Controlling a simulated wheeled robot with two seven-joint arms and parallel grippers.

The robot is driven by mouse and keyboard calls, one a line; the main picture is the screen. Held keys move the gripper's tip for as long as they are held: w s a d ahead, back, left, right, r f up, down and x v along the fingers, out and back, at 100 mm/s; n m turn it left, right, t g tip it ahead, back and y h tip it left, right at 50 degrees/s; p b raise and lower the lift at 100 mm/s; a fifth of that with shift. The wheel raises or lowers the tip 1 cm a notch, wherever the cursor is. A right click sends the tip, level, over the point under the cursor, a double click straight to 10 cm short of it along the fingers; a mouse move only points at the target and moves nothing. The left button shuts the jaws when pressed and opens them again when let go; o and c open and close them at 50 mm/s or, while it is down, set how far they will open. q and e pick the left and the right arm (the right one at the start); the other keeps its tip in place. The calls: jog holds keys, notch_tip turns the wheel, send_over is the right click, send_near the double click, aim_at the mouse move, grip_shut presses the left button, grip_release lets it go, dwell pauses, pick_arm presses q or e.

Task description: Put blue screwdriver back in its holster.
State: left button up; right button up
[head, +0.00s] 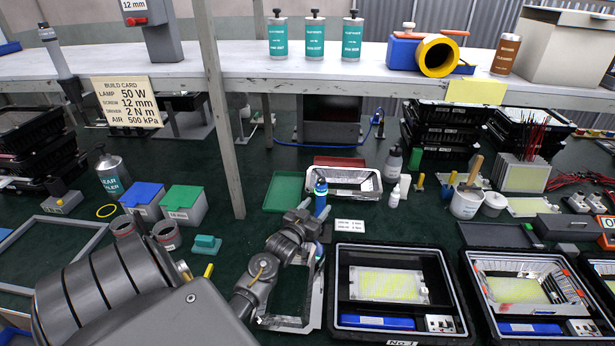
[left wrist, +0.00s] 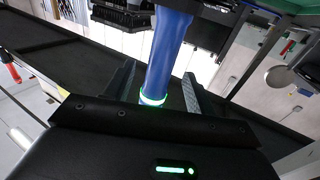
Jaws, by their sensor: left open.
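The screwdriver's lower part is hidden behind my gripper, and I cannot make out a holster there. My right gripper is not in view.
A green tray (head: 288,192) and a silver tray (head: 343,192) lie just behind. A black crate (head: 336,290) stands to the right of my arm. A grey frame (head: 310,318) lies beneath it. A shelf post (head: 222,110) rises behind to the left.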

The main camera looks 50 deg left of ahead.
pick_arm(q)
jog(key=b+v, duration=0.1)
jog(key=v, duration=0.6)
jog(key=shift+s, duration=0.25)
jog(key=shift+d, duration=0.1)
